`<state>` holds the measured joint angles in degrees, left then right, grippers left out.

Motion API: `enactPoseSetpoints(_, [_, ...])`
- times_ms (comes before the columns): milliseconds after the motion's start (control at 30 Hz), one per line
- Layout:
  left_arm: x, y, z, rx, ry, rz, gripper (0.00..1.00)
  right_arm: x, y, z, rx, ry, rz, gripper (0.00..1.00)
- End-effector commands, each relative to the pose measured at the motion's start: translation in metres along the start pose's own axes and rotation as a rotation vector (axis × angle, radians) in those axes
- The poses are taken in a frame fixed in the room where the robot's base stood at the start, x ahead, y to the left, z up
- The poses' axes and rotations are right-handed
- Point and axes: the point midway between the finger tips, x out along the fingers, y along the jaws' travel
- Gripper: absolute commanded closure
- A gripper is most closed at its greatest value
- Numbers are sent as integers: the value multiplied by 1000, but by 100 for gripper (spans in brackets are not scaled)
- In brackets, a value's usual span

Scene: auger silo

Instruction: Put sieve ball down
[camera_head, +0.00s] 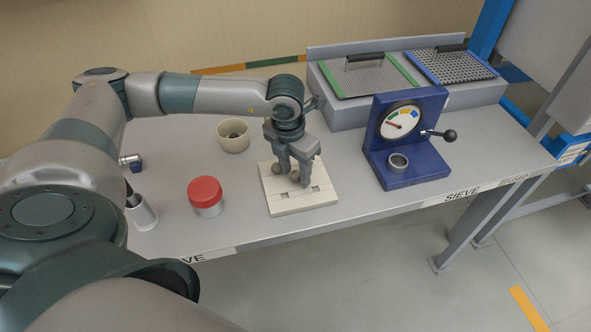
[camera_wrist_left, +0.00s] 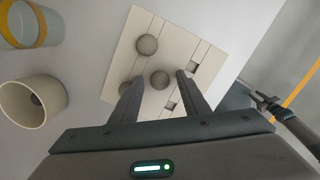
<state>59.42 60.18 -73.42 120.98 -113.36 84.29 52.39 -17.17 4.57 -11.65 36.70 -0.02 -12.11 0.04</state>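A pale slotted board (camera_head: 300,203) lies on the grey table; it also shows in the left wrist view (camera_wrist_left: 195,48). My left gripper (camera_head: 296,184) points down over it, fingers apart. In the left wrist view a grey ball (camera_wrist_left: 159,79) shows between the fingertips (camera_wrist_left: 159,76), with gaps on both sides. A second ball (camera_wrist_left: 147,44) is beyond the fingertips, and a third (camera_wrist_left: 125,88) is partly hidden by the left-hand finger. Two dark square openings in the board are free of balls.
A cream cup (camera_head: 233,143) with something grey inside stands behind-left of the board. A red-lidded jar (camera_head: 205,197) stands left of it. A blue gauge stand (camera_head: 418,165) with a lever is to the right. Two framed sieves (camera_head: 370,78) sit on a grey box behind.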

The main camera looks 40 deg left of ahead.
Motion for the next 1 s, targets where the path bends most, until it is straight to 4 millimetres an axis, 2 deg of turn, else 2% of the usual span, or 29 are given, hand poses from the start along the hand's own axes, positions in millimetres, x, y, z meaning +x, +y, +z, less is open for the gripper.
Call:
enactPoseSetpoints(367, [-4,0,1,0,0,0,58,-5,-2,9,3,-21,-2,69])
enactPoseSetpoints(467, [-14,0,1,0,-2,-1,58,2,-1,18,4,-37,-1,69])
enactPoseSetpoints(567, [-29,0,1,0,-3,0,58,5,-2,14,5,-25,-1,69])
enactPoseSetpoints(667, [-47,0,1,0,-4,0,58,9,-2,3,5,3,-1,69])
enactPoseSetpoints(900, [-91,0,1,0,-5,0,58,12,-6,-51,-2,117,-6,69])
enactPoseSetpoints(1000, [-105,0,1,-1,-4,0,58,12,-9,-66,-3,148,-9,69])
